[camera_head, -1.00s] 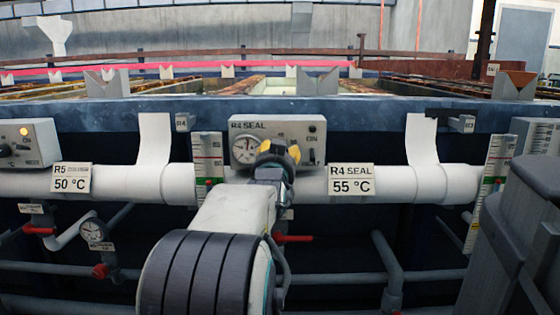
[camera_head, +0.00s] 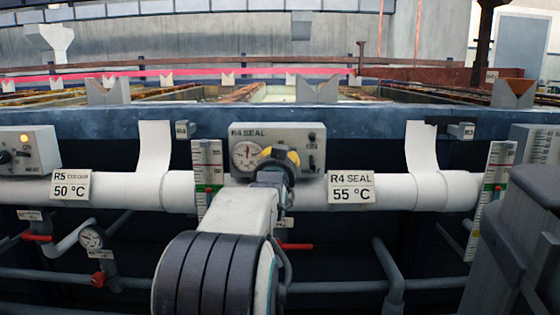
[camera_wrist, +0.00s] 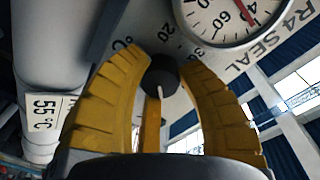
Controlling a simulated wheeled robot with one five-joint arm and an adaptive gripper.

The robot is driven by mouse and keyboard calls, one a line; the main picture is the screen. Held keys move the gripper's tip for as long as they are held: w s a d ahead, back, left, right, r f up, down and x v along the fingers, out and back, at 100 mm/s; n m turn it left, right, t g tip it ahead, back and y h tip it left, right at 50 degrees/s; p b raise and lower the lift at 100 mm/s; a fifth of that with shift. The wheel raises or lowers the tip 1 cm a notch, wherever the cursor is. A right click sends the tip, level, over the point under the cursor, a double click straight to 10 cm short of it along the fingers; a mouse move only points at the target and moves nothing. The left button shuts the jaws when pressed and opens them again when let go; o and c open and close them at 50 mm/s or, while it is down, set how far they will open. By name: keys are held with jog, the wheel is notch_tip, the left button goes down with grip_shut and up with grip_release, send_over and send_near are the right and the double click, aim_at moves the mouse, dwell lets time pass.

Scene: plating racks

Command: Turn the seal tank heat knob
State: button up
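The R4 SEAL control box (camera_head: 296,134) is fixed to the tank front, with a round dial (camera_head: 245,155) on its left. My gripper (camera_head: 280,157) is at the box, just right of the dial, and covers the heat knob in the head view. In the wrist view, the black heat knob (camera_wrist: 160,74) sits between the yellow fingertips of my gripper (camera_wrist: 161,68), which appear to touch it on both sides. A pale pointer line shows on the knob. The dial (camera_wrist: 222,14) shows at the top right with a red needle.
A white pipe (camera_head: 120,191) runs below the box, with R4 SEAL 55 °C (camera_head: 351,187) and R5 50 °C (camera_head: 71,188) labels. Level gauges (camera_head: 207,170) stand beside it. Red-handled valves (camera_head: 38,238) and thin pipes lie lower.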

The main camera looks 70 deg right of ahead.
grip_shut()
jog(key=shift+m, duration=0.4)
jog(key=shift+w+r+m+y, duration=0.1)
jog(key=shift+m+y, duration=0.05)
jog(key=shift+m, duration=1.25)
jog(key=shift+w+r+m+y, duration=0.1)
jog(key=shift+m+y, duration=0.05)
jog(key=shift+m, duration=1.25)
jog(key=o, duration=0.5)
grip_release()
jog(key=shift+w, duration=0.1)
jog(key=shift+f, duration=0.1)
jog(key=shift+a, duration=0.15)
